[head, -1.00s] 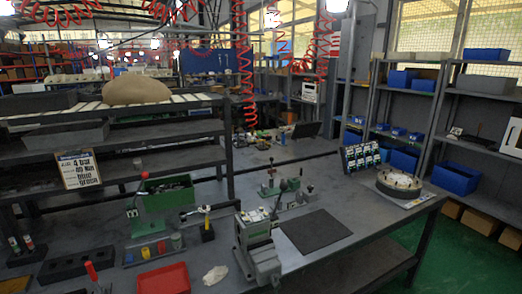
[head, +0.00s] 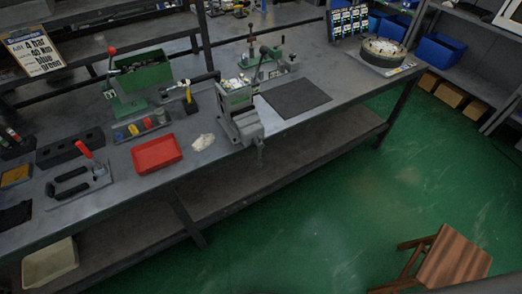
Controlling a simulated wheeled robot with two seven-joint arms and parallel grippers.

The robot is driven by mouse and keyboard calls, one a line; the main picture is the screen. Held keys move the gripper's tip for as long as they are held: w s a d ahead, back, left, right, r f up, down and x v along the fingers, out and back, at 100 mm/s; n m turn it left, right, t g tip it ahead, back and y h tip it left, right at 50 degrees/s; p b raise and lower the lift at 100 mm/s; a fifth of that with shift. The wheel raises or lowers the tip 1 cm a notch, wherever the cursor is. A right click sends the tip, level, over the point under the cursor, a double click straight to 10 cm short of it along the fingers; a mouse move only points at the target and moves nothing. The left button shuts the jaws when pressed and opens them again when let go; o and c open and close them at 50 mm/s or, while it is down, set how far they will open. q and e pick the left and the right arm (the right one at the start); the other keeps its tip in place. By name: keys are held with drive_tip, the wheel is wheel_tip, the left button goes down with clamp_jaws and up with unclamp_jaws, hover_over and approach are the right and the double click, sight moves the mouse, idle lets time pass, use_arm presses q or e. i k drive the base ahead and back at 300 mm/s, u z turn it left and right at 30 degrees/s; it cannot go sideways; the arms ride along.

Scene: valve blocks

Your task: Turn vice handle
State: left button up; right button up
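A grey-green bench vice (head: 238,112) stands at the front edge of the grey workbench (head: 330,118), near the middle of the head view. A thin part hangs from its front end, below the bench edge; I cannot tell whether this is the handle. A dark rod with a black tip rises at or just behind the vice; I cannot tell what it belongs to. Small pale pieces sit at the top of the vice. Neither my left nor my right gripper is in view.
A red tray (head: 157,154), a white cloth (head: 203,142) and a green bin (head: 141,77) are left of the vice. A black mat (head: 296,97) lies right of it. The green floor in front is clear except for a wooden stool (head: 455,258) at lower right.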

sight(259, 151)
drive_tip(key=k, duration=1.3)
drive_tip(key=z, duration=0.85)
drive_tip(key=i, duration=1.15)
drive_tip(key=z, duration=0.1)
